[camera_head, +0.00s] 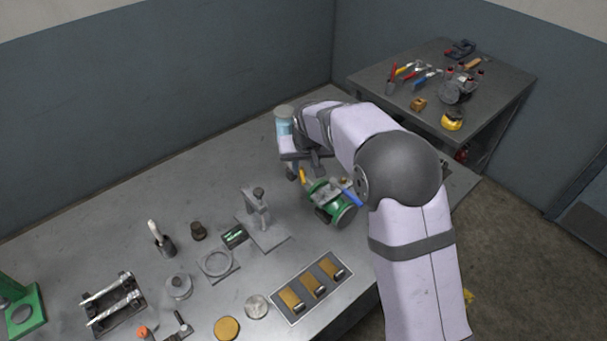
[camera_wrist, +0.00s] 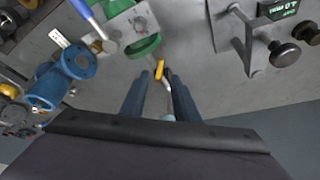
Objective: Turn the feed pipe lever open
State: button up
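A green pipe assembly (camera_head: 333,208) stands on the bench below my gripper. It carries a yellow lever (camera_head: 303,175) and a blue lever (camera_head: 351,197); I cannot tell which belongs to the feed pipe. My gripper (camera_head: 297,172) is at the assembly's left end, close to the yellow lever. In the wrist view the two blue-grey fingers (camera_wrist: 158,78) are apart. The yellow lever (camera_wrist: 159,69) shows at the gap between their tips, and I see no clear contact. The blue lever (camera_wrist: 83,9) is off to the upper left. My wrist partly hides the lever's surroundings.
A grey stand with a knob (camera_head: 257,208) is left of the assembly. A tray of brass pieces (camera_head: 311,288) lies at the front. A blue flanged pipe (camera_wrist: 73,66) shows in the wrist view. A side table (camera_head: 448,90) with tools is behind right. The bench's back left is clear.

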aim_at(303, 178)
jog(key=shift+p+x, duration=1.25)
jog(key=shift+x, duration=2.1)
grip_shut()
